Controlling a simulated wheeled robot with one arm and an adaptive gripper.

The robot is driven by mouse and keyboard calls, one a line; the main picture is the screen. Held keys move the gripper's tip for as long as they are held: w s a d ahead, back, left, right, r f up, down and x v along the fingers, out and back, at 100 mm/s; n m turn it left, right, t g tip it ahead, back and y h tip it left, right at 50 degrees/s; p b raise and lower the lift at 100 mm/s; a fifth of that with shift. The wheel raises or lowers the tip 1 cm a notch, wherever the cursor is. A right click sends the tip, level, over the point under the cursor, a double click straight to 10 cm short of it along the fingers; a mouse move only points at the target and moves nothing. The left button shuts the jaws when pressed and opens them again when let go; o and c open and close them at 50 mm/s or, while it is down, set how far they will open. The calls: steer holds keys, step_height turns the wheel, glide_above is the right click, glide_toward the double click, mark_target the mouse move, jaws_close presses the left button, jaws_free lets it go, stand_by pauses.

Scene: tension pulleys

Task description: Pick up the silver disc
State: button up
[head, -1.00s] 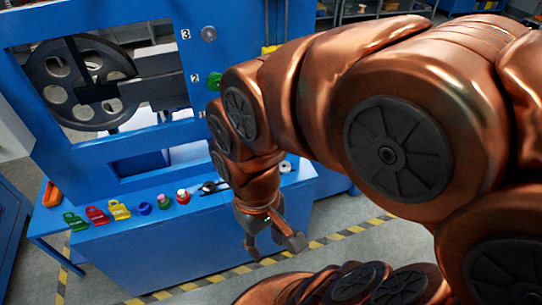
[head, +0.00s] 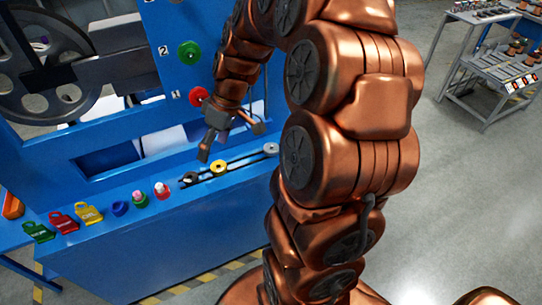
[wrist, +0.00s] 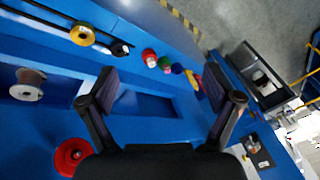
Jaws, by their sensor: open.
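A pale silver disc (head: 271,149) with a dark centre lies at the right end of a slotted dark bar (head: 240,160) on the blue ledge. A yellow disc (head: 219,167) sits left of it on the bar; it also shows in the wrist view (wrist: 82,34). My gripper (head: 231,142) is open and empty above the ledge, left of the silver disc. In the wrist view its fingers (wrist: 162,97) are wide apart over the blue surface. A pale spool-like part (wrist: 28,84) shows at left there; I cannot tell whether it is the silver disc.
The blue upright panel carries a green knob (head: 189,52) and a red knob (head: 199,96) close to my gripper. A dark spoked wheel (head: 45,65) is behind. Left on the ledge are coloured padlock-like tags (head: 63,221) and small buttons (head: 140,197).

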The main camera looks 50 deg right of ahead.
steer(key=w+d+f+t+b, duration=0.1)
steer(key=w+d+f+b, duration=0.15)
steer(key=d+f, duration=0.35)
steer(key=w+d+f+t+b, duration=0.1)
steer(key=w+d+f+b, duration=0.15)
steer(key=d, duration=0.65)
steer(key=t+h+b, duration=0.1)
steer(key=t+b, duration=0.1)
glide_toward(273, 146)
steer(key=a, duration=0.1)
steer(key=shift+w+f+n, duration=0.3)
steer(key=shift+w+f, duration=0.2)
steer(key=shift+f, duration=0.15)
steer(key=shift+p+x, duration=0.3)
steer(key=shift+x, duration=0.8)
steer(key=shift+p+x, duration=0.7)
steer(key=shift+x, duration=1.85)
steer(key=shift+s+a, duration=0.15)
steer(key=c, duration=1.3)
